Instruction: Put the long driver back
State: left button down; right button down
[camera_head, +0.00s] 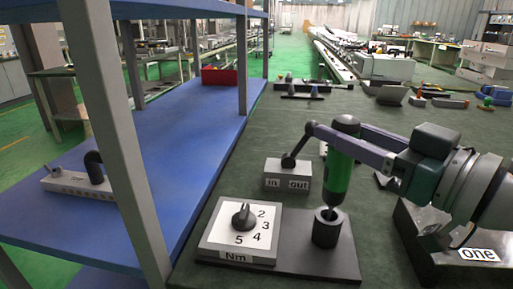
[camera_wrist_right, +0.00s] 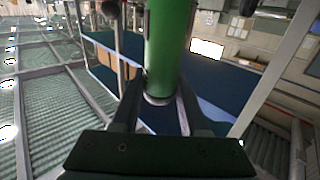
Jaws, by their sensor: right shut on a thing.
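The long driver (camera_head: 337,177) has a green body and a dark rounded top. It stands nearly upright in the head view. My right gripper (camera_head: 345,140) is shut around its upper part; the green body also fills the middle of the right wrist view (camera_wrist_right: 168,45), between the fingers. The driver's narrow lower end is at the mouth of a black cylindrical holder (camera_head: 326,231); I cannot tell how far it is inside. The holder stands on a dark base plate (camera_head: 305,262). My left gripper is not in view.
A white dial box (camera_head: 222,240) marked Nm sits left of the holder. An in/out block (camera_head: 287,177) with a lever stands behind, close to my gripper. A box labelled one (camera_head: 425,255) is at the right. A blue shelf (camera_head: 180,150) with grey posts borders the left.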

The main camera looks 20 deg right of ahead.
aim_at(342, 155)
jog(key=shift+f+b, duration=0.35)
jog(key=shift+f, duration=0.9)
jog(key=shift+f, duration=0.1)
jog(key=shift+f, duration=0.15)
jog(key=shift+c, duration=2.1)
grip_release()
